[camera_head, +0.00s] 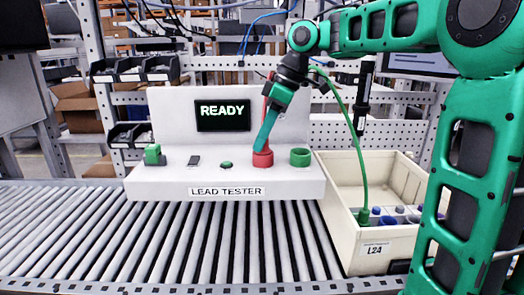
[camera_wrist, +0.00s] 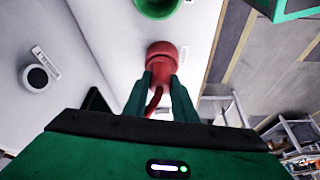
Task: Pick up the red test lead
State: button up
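The red test lead (camera_wrist: 153,102) stands at a red round socket (camera_head: 263,159) on the white lead tester (camera_head: 300,185). In the head view a piece of its red cable shows beside my gripper's wrist. My gripper (camera_head: 261,145) points down at this socket, its fingers right over it. In the wrist view my gripper (camera_wrist: 162,80) has one finger on each side of the red lead's body, with red cable in the gap between them. Whether the fingers press on it or stand just apart cannot be told. The tester's screen (camera_head: 222,116) reads READY.
A green socket (camera_head: 300,157) sits close right of the red one. A cream bin (camera_head: 376,252) labelled L24 holds a green lead (camera_head: 362,170) and small parts. Rollers (camera_head: 150,245) lie in front.

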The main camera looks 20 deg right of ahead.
jog(key=shift+c, duration=0.9)
jog(key=shift+r, duration=0.15)
jog(key=shift+r, duration=0.5)
notch_tip(320, 180, up, 3)
jog(key=shift+w+d+f, duration=0.1)
jog(key=s+a+r, duration=0.4)
jog(key=a+r, duration=0.3)
jog(key=a, duration=0.4)
jog(key=shift+a, duration=0.1)
